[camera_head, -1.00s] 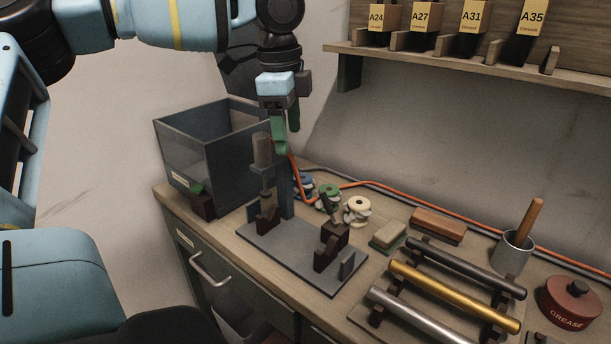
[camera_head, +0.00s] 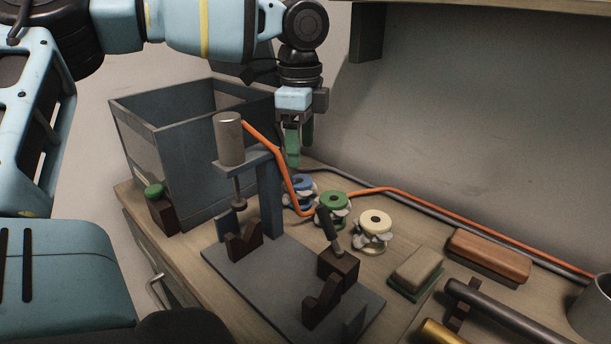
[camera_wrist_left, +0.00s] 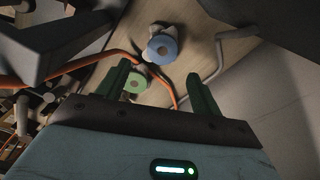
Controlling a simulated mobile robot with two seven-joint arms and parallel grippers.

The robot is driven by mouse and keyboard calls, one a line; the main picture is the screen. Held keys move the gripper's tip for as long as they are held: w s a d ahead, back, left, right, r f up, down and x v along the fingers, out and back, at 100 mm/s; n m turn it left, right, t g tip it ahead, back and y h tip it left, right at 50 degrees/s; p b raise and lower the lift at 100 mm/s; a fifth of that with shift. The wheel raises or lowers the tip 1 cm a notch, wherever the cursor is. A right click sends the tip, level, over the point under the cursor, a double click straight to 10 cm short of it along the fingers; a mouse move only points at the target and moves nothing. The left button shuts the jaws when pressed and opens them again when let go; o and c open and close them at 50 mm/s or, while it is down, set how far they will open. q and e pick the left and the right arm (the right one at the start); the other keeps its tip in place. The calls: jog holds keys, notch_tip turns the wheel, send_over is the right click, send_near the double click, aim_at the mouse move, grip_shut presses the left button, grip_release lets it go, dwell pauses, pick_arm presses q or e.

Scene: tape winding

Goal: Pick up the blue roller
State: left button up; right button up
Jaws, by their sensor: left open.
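The blue roller (camera_head: 304,181) stands on the bench beside the post of the grey fixture. In the head view it is partly hidden by the post and an orange cable. My left gripper (camera_head: 299,150) points down above and behind it, open and empty, with green fingers. In the left wrist view the blue roller (camera_wrist_left: 162,47) shows past the fingertips of my left gripper (camera_wrist_left: 161,82), roughly midway between them and clear of both. My right gripper is not in view.
A green roller (camera_head: 333,199) and a cream roller (camera_head: 374,222) stand to the right of the blue one. The orange cable (camera_head: 354,195) runs close by. The fixture's cylinder (camera_head: 229,139) and a grey open bin (camera_head: 193,203) stand to the left.

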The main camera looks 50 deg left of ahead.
aim_at(301, 180)
pick_arm(q)
jog(key=shift+f, duration=0.5)
jog(key=shift+w+a+f, duration=0.1)
jog(key=shift+w+f, duration=0.05)
jog(key=shift+f+b, duration=0.4)
jog(key=shift+f, duration=0.85)
notch_tip(301, 180, down, 5)
jog(key=shift+a+f+b, duration=0.1)
jog(key=shift+a+b, duration=0.05)
jog(key=shift+b, duration=0.65)
jog(key=c, duration=1)
jog(key=shift+o, duration=0.2)
